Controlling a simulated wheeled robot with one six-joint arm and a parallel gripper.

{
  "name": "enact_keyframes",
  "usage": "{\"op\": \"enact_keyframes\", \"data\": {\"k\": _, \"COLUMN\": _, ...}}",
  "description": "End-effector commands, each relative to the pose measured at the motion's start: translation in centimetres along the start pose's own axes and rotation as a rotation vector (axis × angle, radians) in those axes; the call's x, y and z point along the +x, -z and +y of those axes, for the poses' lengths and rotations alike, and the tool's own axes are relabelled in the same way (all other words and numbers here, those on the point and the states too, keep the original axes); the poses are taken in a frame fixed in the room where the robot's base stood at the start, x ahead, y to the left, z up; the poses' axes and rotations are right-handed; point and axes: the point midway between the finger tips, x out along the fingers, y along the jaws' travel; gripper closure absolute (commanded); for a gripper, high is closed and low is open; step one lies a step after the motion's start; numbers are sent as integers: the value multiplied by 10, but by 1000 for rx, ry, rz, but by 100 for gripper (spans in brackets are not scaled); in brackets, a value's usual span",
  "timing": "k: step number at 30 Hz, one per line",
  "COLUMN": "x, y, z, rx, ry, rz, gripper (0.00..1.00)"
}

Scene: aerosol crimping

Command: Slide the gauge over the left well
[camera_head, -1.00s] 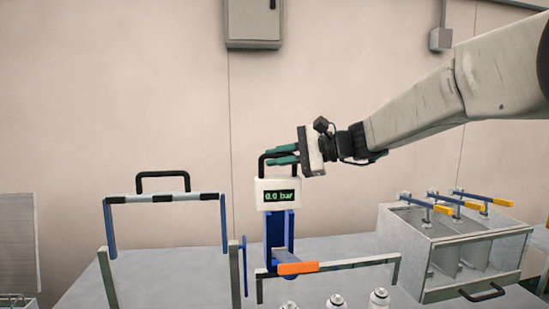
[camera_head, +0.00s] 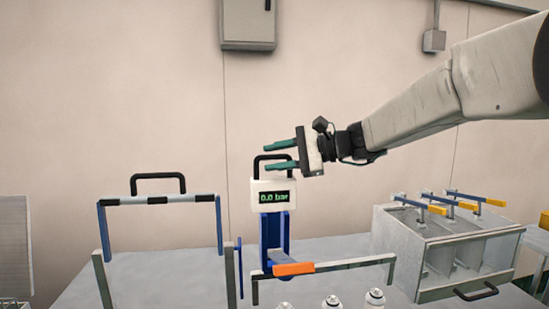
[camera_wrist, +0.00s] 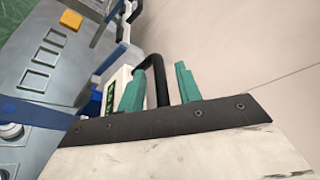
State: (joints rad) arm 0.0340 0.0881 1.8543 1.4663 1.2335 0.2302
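The gauge (camera_head: 274,187) is a white box with a dark display reading 0.0 bar and a black handle (camera_head: 272,157) on top. It stands upright above a blue bracket (camera_head: 270,238). My gripper (camera_head: 280,154) points left at the handle, its green fingers spread apart. In the wrist view, the handle (camera_wrist: 152,80) shows between the parted fingertips (camera_wrist: 157,85), and the gauge's white case (camera_wrist: 117,78) is partly hidden behind one finger. I cannot make out the left well or what lies under the gauge.
A blue frame with a black handle (camera_head: 157,183) stands at the left. A clear-fronted box (camera_head: 450,250) with several orange-handled clamps stands at right.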

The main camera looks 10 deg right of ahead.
Motion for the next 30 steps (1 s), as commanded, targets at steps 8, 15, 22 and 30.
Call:
{"op": "enact_keyframes", "data": {"k": 8, "x": -49, "y": 1, "z": -1, "rx": -1, "ry": 4, "rz": 4, "gripper": 66}}
{"op": "enact_keyframes", "data": {"k": 15, "x": -66, "y": 0, "z": -1, "rx": -2, "ry": 2, "rz": 1, "gripper": 66}}
{"op": "enact_keyframes", "data": {"k": 22, "x": -66, "y": -1, "z": -1, "rx": -2, "ry": 2, "rz": 0, "gripper": 66}}
{"op": "enact_keyframes", "data": {"k": 30, "x": -69, "y": -36, "z": 46, "rx": -92, "ry": -163, "rz": 38, "gripper": 66}}
